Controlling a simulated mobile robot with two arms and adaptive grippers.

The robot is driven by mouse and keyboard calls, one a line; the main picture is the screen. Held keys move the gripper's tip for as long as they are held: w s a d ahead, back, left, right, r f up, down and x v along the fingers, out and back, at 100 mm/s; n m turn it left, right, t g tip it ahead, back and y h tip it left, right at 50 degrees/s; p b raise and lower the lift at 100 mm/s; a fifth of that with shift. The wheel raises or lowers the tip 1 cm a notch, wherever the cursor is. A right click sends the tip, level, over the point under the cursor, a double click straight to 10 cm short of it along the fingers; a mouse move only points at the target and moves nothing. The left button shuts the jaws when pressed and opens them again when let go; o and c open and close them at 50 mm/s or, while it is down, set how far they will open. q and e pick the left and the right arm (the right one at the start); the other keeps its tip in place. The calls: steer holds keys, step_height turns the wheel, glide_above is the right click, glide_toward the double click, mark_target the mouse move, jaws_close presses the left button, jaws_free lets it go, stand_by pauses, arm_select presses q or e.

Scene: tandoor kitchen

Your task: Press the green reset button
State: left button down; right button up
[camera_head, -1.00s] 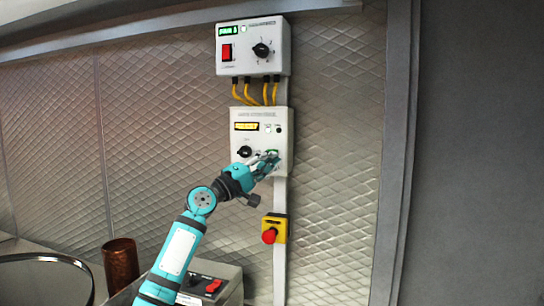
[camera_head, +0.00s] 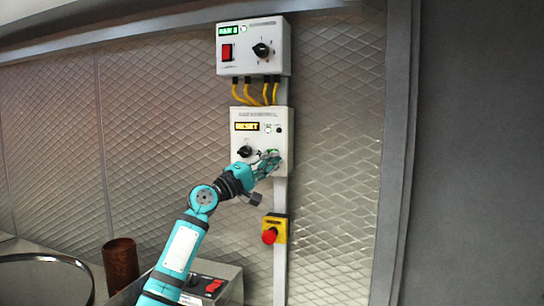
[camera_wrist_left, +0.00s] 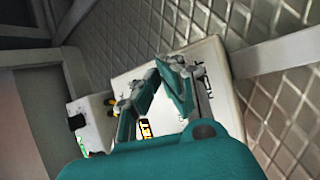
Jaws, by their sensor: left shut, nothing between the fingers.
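The green reset button (camera_head: 271,152) is on the lower right of the lower white control box (camera_head: 284,140), mostly hidden by my fingers. My left gripper (camera_head: 272,160) is shut and empty, with its fingertips at the button. Whether they touch it is hard to tell. The yellow display (camera_head: 247,127) on this box seems to read RESET. In the left wrist view the fingers of my left gripper (camera_wrist_left: 160,68) lie in front of the box face (camera_wrist_left: 215,65), and I cannot see the button there. My right gripper is not in view.
A black knob (camera_head: 244,151) is left of the fingers. An upper box (camera_head: 238,66) with a red switch joins by yellow cables. A red emergency stop (camera_head: 270,236) on a yellow base is below. A copper cup (camera_head: 121,262) and a grey switch box (camera_head: 229,275) stand lower left.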

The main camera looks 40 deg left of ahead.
arm_select(q)
steer(key=shift+w+a, duration=0.15)
steer(key=shift+w, duration=0.25)
stand_by(0.5)
steer(key=shift+s, duration=0.1)
steer(key=shift+s+d, duration=0.25)
steer(key=shift+s, duration=0.45)
steer(key=shift+s+f, duration=0.1)
steer(key=shift+s+d, duration=0.25)
steer(key=shift+s, duration=0.5)
steer(key=shift+s+d, duration=0.3)
steer(key=shift+s, duration=0.45)
steer(key=shift+s+d, duration=0.25)
steer(key=shift+s, duration=0.5)
